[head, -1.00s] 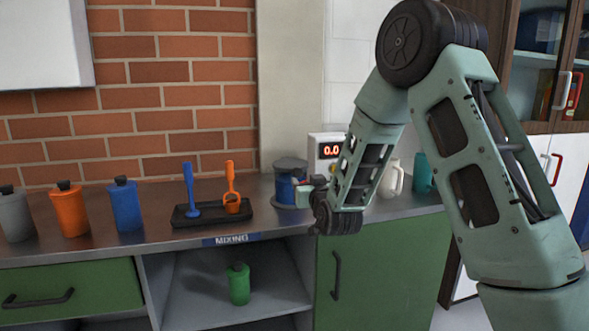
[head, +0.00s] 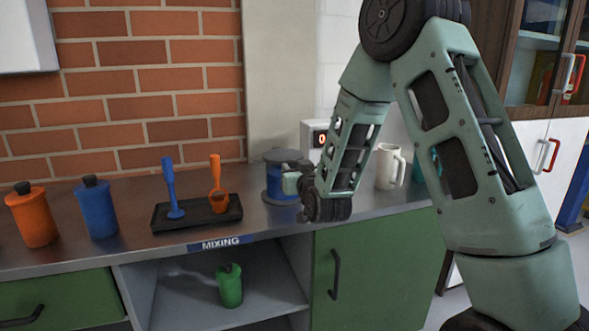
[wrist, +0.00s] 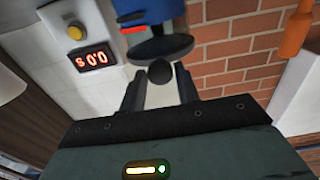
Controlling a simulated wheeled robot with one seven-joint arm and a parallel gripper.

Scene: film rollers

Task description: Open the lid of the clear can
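The clear can (head: 274,182), with blue showing through its wall, stands on the counter in the head view, its right side hidden by my gripper. Its dark lid (wrist: 160,48) with a round knob (wrist: 159,72) shows in the wrist view, which looks upside down. My gripper (head: 293,182) is beside the can at about the height of its upper part. In the wrist view my gripper (wrist: 159,84) is open, its two fingers apart, with the knob lying in line with the gap. I cannot tell whether either finger touches the knob.
A black tray (head: 197,213) with a blue and an orange tool lies to the left. Blue (head: 98,208) and orange (head: 33,215) bottles stand further left.

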